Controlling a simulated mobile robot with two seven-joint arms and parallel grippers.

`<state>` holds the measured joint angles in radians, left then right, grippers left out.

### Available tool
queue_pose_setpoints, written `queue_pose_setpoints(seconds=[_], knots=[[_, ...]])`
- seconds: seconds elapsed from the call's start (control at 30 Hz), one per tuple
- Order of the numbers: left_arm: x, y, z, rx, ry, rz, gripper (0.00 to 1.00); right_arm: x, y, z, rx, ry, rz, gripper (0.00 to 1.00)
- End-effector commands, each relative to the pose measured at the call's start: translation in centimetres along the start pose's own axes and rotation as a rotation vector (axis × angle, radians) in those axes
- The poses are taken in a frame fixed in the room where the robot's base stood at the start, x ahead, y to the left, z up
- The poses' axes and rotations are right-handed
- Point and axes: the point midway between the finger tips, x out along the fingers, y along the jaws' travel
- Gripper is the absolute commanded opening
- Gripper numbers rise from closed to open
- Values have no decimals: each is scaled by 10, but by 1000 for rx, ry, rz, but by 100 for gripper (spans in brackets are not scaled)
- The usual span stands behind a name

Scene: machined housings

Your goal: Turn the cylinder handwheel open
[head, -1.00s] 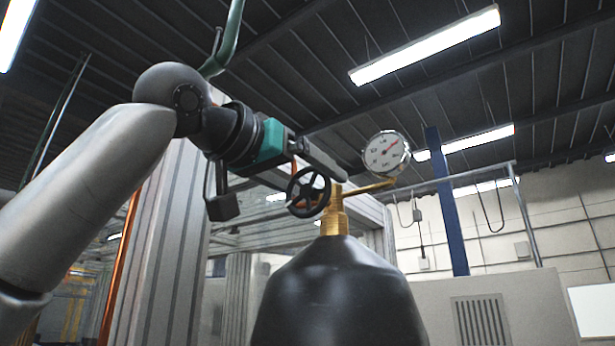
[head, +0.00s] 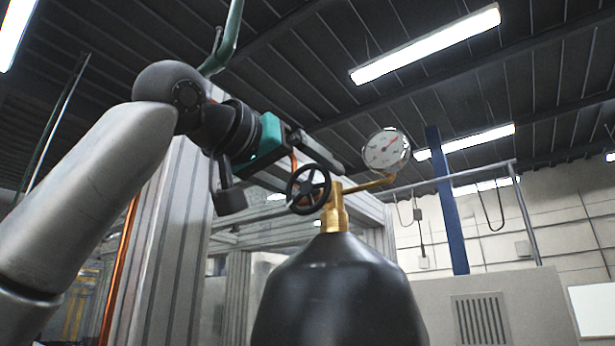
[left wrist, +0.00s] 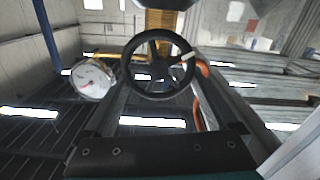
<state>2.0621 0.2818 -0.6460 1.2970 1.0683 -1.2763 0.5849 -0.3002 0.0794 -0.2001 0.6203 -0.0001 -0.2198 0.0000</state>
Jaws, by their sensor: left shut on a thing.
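The black spoked handwheel (head: 308,189) sits on the side of the brass valve (head: 336,211) atop a dark gas cylinder (head: 338,290). In the left wrist view the handwheel (left wrist: 157,91) is centred, with a pale mark on its rim at the upper right. My left gripper (head: 322,178) comes in from the upper left. Its fingers lie on either side of the wheel, and it is shut on the rim; the exact contact is partly hidden. The left gripper (left wrist: 160,66) also frames the wheel in the wrist view. My right gripper is not in view.
A round pressure gauge (head: 386,150) stands on a brass stem to the right of the valve, close to the fingers; it also shows in the wrist view (left wrist: 91,79). A grey framed column (head: 165,250) stands behind my left arm. The space right of the cylinder looks open.

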Motion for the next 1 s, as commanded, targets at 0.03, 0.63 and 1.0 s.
queue_pose_setpoints(seconds=[0.03,0.63,1.0], knots=[[1,0,2,-42,-2,2,36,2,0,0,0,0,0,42],[1,-10,6,-574,-5,2,36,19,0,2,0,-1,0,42],[1,-13,8,-759,-5,-1,36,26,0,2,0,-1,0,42]])
